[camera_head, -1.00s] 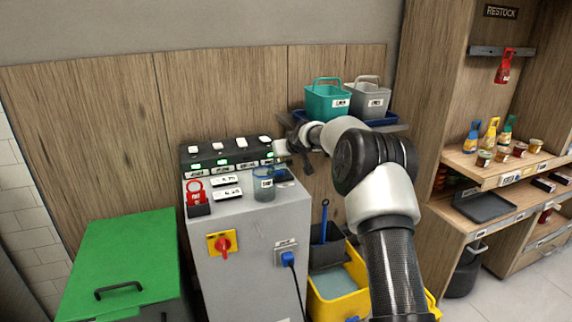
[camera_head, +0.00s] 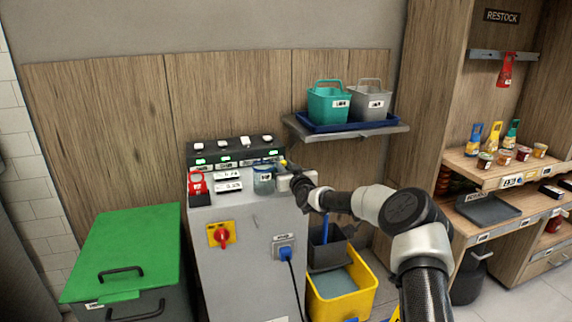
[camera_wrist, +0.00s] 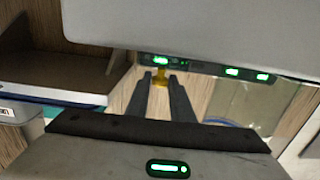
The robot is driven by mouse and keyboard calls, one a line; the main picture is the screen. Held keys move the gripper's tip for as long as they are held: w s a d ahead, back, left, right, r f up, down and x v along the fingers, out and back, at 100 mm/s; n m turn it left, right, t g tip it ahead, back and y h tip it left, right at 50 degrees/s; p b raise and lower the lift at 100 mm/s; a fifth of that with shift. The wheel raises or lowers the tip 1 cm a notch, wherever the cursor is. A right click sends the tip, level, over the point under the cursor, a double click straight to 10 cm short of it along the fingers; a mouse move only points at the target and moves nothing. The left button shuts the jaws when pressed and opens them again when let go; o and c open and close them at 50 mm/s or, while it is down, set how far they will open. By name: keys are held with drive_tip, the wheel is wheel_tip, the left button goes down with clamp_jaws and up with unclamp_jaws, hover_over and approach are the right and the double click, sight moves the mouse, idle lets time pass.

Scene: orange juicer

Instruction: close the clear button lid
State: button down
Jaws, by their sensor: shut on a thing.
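The grey machine (camera_head: 245,255) has a dark sloped panel along its back with white buttons and green lights. A clear bluish cup-like piece (camera_head: 264,182) with a white label sits at the right of its top. I cannot tell whether this piece is the clear button lid. My gripper (camera_head: 285,168) is at the machine's right rear corner, just right of the clear piece. In the wrist view my fingertips (camera_wrist: 160,77) are close together around a small yellow piece (camera_wrist: 160,72), in front of the green-lit panel. Clear material (camera_wrist: 245,103) shows right of the fingers.
A red switch on a yellow plate (camera_head: 221,235) and a blue plug (camera_head: 285,252) are on the machine's front. A shelf (camera_head: 350,132) with teal and grey buckets is behind my arm. A yellow bin (camera_head: 342,290) stands right, a green-lidded bin (camera_head: 125,250) left.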

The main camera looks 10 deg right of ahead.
drive_tip(key=shift+f+t, duration=0.15)
drive_tip(key=shift+t, duration=0.15)
drive_tip(key=c, duration=1.5)
unclamp_jaws()
drive_tip(key=shift+c, duration=0.2)
drive_tip(key=shift+s, duration=0.15)
drive_tip(key=s+d+p, duration=0.1)
drive_tip(key=s, duration=0.7)
drive_tip(key=s+d+p, duration=0.2)
drive_tip(key=s, duration=0.7)
drive_tip(key=shift+d, duration=0.25)
